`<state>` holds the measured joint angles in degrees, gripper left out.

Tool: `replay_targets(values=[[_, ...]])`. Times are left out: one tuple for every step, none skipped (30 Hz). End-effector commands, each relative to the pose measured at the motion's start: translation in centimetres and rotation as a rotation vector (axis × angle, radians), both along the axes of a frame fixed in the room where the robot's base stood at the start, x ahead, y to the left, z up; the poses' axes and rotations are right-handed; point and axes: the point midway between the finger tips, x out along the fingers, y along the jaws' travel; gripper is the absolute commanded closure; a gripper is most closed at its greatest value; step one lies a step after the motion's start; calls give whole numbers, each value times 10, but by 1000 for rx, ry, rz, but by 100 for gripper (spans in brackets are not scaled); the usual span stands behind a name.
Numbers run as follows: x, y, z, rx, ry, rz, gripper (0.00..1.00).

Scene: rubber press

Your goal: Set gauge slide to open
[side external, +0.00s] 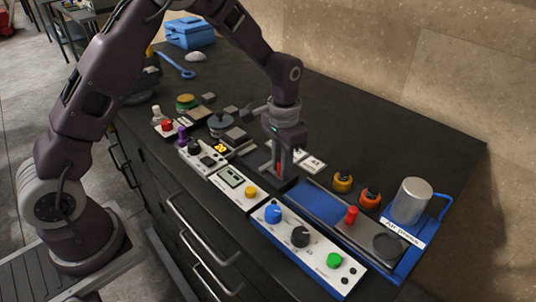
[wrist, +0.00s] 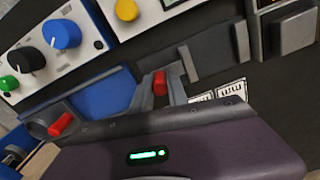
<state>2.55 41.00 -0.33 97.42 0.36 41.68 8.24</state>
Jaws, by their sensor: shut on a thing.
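My gripper (side external: 279,168) points down over the dark slide unit (side external: 255,158) in the middle of the bench. Its fingers are shut on a small red handle (wrist: 161,84), which shows between them in the wrist view. The handle stands on a dark grey base with raised grey bars (wrist: 189,62) beside it. Two white labels (side external: 310,161) lie just right of the gripper, and they also show in the wrist view (wrist: 230,88). The fingers hide part of the handle and its track, so I cannot tell the slide's exact position.
The blue air press (side external: 321,201), with its own red lever (side external: 352,214) and metal cylinder (side external: 411,200), stands close on the right. A white knob panel (side external: 305,243) and a yellow-button panel (side external: 238,185) lie in front. Bare bench extends behind.

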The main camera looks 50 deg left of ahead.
Motion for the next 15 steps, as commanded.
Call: replay_targets(values=[[1,-7,1,-2,-3,-2,100],[1,-10,1,-2,-3,-2,100],[0,-12,1,-2,-3,-1,100],[0,-13,1,-2,-3,0,100],[0,-14,1,-3,-3,0,100],[0,-14,1,-3,-3,0,100],[0,-15,1,-4,-2,0,100],[0,-15,1,-4,-3,-1,100],[0,-15,1,-5,-3,-1,100],[0,-16,1,-5,-3,-1,100],[0,-16,1,-6,-3,-2,100],[0,-16,1,-6,-3,-2,100],[0,-16,1,-6,-3,-2,75],[0,-16,1,-7,-4,-2,69],[0,-16,1,-6,-4,-2,61]])
